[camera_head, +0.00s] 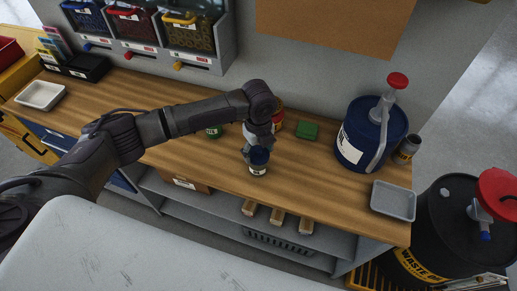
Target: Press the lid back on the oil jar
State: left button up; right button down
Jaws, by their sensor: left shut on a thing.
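A small blue jar with a white label (258,170) stands upright near the front edge of the wooden workbench. My left gripper (259,151) reaches down over it from above, with its fingers around the dark blue lid (260,157) at the jar's top. The fingers are shut on this lid. The lid is at the jar's mouth, but I cannot tell whether it is fully seated. The gripper partly hides the lid. My right gripper is not in view.
On the workbench (330,185), a red and yellow can (278,122), a green jar (214,132) and a green box (307,130) stand close behind. A large blue pump container (367,145) and a grey tray (394,200) are to the right. The bench left of my arm is mostly clear.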

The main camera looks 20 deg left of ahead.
pick_arm(q)
jog(key=o, duration=0.9)
notch_tip(320, 180, up, 5)
jog(key=p, duration=0.5)
jog(key=shift+r+p, duration=0.45)
jog(key=shift+r, duration=0.55)
